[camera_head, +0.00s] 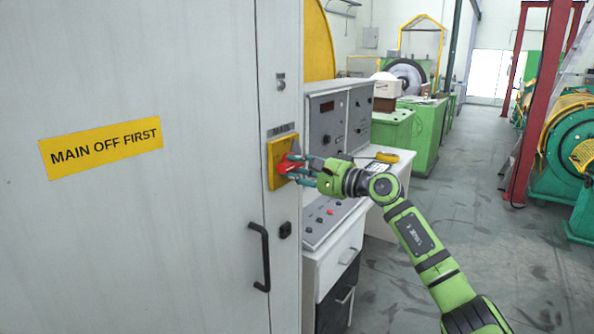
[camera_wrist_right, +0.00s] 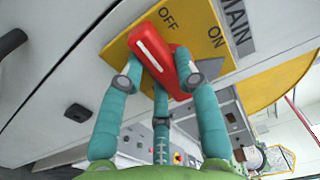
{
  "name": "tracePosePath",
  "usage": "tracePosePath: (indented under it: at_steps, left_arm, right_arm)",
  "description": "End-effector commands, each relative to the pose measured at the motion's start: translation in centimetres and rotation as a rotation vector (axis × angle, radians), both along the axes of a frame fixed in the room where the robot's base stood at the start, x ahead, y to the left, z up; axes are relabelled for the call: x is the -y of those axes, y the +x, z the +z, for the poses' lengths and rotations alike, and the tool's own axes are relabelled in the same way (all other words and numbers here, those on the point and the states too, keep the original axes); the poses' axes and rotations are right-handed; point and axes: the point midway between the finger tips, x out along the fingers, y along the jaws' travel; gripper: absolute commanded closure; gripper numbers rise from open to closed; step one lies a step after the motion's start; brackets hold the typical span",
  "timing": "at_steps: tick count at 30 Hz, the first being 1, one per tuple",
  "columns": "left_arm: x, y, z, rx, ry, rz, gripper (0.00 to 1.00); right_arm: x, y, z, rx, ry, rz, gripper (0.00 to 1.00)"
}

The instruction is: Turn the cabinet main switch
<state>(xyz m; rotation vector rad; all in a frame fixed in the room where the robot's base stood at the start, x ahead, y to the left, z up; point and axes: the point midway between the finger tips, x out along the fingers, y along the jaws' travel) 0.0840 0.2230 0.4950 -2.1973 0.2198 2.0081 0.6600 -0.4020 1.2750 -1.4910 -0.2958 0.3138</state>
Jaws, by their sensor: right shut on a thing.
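The cabinet main switch is a red handle (camera_head: 287,166) on a yellow plate (camera_head: 274,165) on the cabinet's narrow front strip, below a small label. In the right wrist view the red handle (camera_wrist_right: 165,55) has a white line along it, and the yellow plate (camera_wrist_right: 205,15) reads OFF and ON. The white-lined end lies to the left of the OFF word, tilted in that view. My right gripper (camera_head: 295,168), with teal fingers, is shut on the handle, with fingertips on both sides of it. My left gripper is not in view.
The grey cabinet door (camera_head: 150,230) has a yellow MAIN OFF FIRST sign (camera_head: 102,147) and a black pull handle (camera_head: 260,257). A control desk (camera_head: 335,215) with buttons stands just right of the cabinet, below my right arm. Open floor (camera_head: 450,240) lies further right.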

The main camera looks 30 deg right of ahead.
Motion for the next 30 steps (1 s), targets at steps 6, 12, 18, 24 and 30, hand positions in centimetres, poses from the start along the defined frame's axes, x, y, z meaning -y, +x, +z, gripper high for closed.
tracePosePath:
  at_steps: [6, 12, 18, 24, 30]
  left_arm:
    - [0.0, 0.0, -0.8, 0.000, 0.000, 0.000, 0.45]
    - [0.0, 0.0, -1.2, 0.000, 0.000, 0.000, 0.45]
    - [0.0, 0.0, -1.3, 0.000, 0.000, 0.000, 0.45]
    - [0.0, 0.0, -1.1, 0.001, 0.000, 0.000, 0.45]
    - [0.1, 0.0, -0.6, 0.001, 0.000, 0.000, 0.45]
  right_arm:
    - [-0.1, 0.0, 0.0, -0.055, 0.129, 0.001, 1.00]
    - [-0.1, -0.1, 0.4, -0.124, 0.298, 0.001, 1.00]
    - [-0.1, 0.0, 0.7, -0.197, 0.476, 0.001, 1.00]
    - [0.0, 0.0, 1.1, -0.271, 0.651, 0.000, 1.00]
    - [0.1, 0.1, 1.4, -0.344, 0.827, 0.000, 1.00]
